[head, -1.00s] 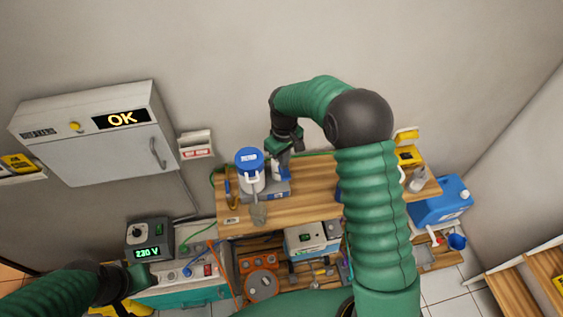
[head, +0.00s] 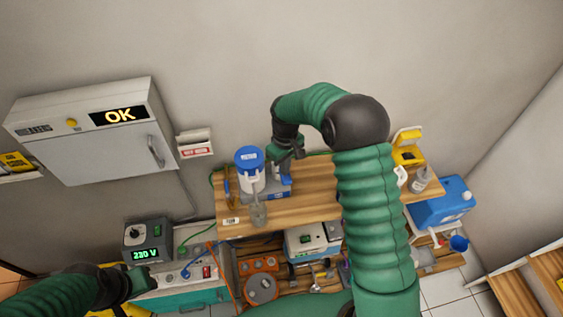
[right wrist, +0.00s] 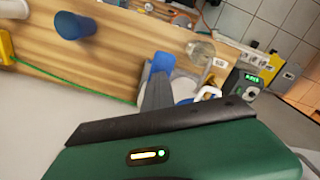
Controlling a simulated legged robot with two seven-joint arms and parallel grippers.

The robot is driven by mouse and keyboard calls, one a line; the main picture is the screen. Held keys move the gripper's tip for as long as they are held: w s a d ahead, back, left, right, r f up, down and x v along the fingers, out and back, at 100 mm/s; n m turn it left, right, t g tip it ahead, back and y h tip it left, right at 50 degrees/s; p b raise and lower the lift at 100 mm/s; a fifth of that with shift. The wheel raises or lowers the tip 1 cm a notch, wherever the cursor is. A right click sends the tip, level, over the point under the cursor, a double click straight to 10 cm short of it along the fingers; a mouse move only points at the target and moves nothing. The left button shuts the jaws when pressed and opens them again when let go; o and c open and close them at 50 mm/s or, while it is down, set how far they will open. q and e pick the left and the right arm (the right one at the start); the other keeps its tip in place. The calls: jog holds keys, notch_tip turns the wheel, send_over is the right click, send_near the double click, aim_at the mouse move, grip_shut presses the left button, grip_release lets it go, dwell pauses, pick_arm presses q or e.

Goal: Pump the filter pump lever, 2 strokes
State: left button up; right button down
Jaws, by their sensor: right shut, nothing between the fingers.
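The filter pump, a white canister with a blue lid (head: 249,157), stands on the wooden bench near its left end. A clear glass (head: 259,215) stands in front of it. My right gripper (head: 293,155) is just right of the pump, pointing down. In the right wrist view its dark fingers (right wrist: 158,92) are shut and empty, with their tips at a blue grip (right wrist: 162,64), which I take for the pump lever. I cannot tell whether they touch it. My left gripper (head: 140,282) is low at the left, its jaws unclear.
A grey box reading 230 V (head: 148,240) stands beside my left gripper. A wall cabinet (head: 95,135) shows OK. A blue canister (head: 440,205) is right of the bench. A blue cylinder (right wrist: 75,25) stands on the bench in the right wrist view. The bench front has free room.

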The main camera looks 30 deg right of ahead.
jog(key=shift+f+b, duration=0.5)
jog(key=shift+f, duration=0.5)
jog(key=shift+f+b, duration=0.4)
jog(key=shift+f, duration=0.25)
notch_tip(320, 180, up, 6)
jog(key=p, duration=0.4)
jog(key=shift+p, duration=0.35)
jog(key=shift+r+p, duration=0.55)
jog(key=shift+r, duration=0.2)
jog(key=shift+f, duration=0.2)
